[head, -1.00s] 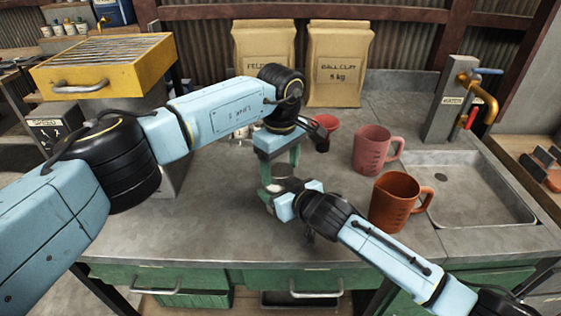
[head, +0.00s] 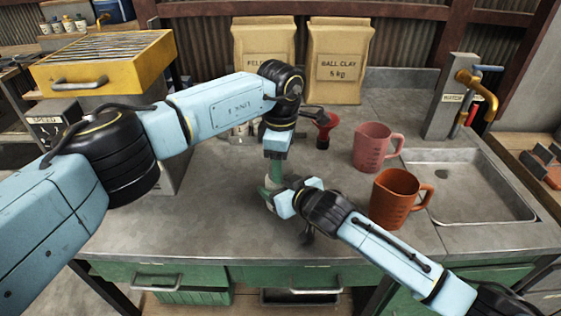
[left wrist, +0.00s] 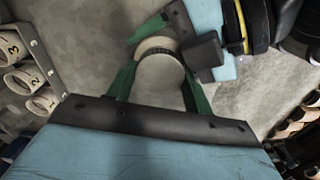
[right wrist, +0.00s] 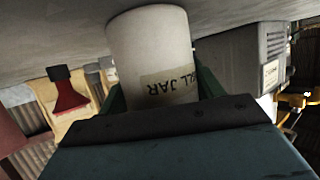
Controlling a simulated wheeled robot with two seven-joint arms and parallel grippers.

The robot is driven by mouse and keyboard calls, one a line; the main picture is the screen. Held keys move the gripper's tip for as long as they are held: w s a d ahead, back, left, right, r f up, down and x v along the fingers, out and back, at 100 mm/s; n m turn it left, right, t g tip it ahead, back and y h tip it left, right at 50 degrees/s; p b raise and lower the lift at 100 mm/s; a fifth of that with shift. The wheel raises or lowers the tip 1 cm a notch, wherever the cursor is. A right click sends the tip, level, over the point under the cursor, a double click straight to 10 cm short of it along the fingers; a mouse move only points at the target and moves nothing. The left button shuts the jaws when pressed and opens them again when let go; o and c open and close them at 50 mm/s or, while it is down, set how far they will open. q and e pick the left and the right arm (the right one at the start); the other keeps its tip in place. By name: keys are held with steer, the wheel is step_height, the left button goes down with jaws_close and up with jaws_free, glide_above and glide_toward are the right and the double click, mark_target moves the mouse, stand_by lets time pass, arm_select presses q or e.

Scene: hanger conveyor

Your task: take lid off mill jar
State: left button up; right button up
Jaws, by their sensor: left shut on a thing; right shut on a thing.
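The mill jar (right wrist: 152,45) is white with a tape label and stands upright on the bench, upside down in the right wrist view. My right gripper (head: 268,197) is shut on its side; the jar is mostly hidden in the head view. My left gripper (head: 275,181) points down from above, its green fingers shut on the pale lid (left wrist: 160,80). The lid has a dark ribbed edge in the left wrist view, with the pale jar (left wrist: 157,44) just beyond it. I cannot tell whether lid and jar are touching.
A red-topped tool (head: 323,128) stands behind the grippers. A pink jug (head: 372,147) and an orange jug (head: 395,198) stand to the right, before the sink (head: 470,185). Two paper bags (head: 338,65) stand at the back. The front left bench is clear.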

arm_select(q)
steer(key=o, duration=1.1)
steer(key=shift+r, duration=0.1)
step_height(320, 180, up, 4)
steer(key=shift+r, duration=0.15)
steer(key=shift+c, duration=0.5)
step_height(320, 180, up, 3)
steer(key=m, duration=0.6)
steer(key=shift+r, duration=0.15)
steer(key=shift+f+m, duration=0.4)
step_height(320, 180, down, 7)
